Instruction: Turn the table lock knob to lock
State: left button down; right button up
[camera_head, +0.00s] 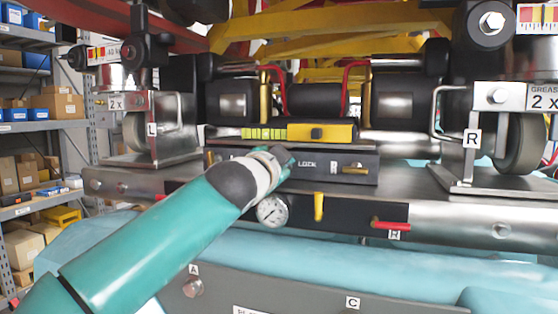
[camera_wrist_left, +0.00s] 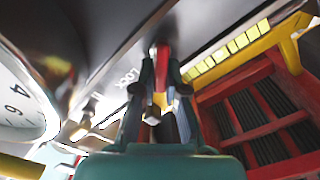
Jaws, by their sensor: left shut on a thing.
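The dark lock panel (camera_head: 335,177) with the word LOCK sits at the middle of the metal table front in the head view. My left gripper (camera_head: 286,160) reaches its left part, just left of the word, and hides what is there. In the left wrist view the teal fingers (camera_wrist_left: 161,100) are shut around a small knob with a red part (camera_wrist_left: 161,56) showing between them. A gold-coloured part shows lower between the fingers. The knob's exact angle is hard to tell, as the fingers cover most of it. The right gripper is not in view.
A round gauge (camera_head: 272,211), a yellow lever (camera_head: 319,206) and a red handle (camera_head: 391,226) are below the panel. A yellow level bar (camera_head: 330,132) lies above it. Wheel brackets stand at left (camera_head: 160,128) and right (camera_head: 475,140). Shelves (camera_head: 40,125) are at far left.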

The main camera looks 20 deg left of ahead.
pick_arm(q)
jog(key=m, duration=0.3)
jog(key=f+m, duration=0.1)
jog(key=m, duration=0.1)
jog(key=shift+d+m, duration=0.3)
jog(key=shift+d, duration=0.05)
jog(key=shift+f+m, duration=0.25)
jog(key=shift+m, duration=0.6)
jog(key=shift+f+m, duration=0.2)
jog(key=shift+m, duration=0.65)
jog(key=shift+w, duration=0.1)
jog(key=c, duration=1.2)
grip_release()
jog(key=shift+d, duration=0.1)
jog(key=shift+r, duration=0.1)
jog(key=s, duration=1.2)
jog(key=shift+s+a, duration=0.15)
jog(key=shift+a, duration=0.1)
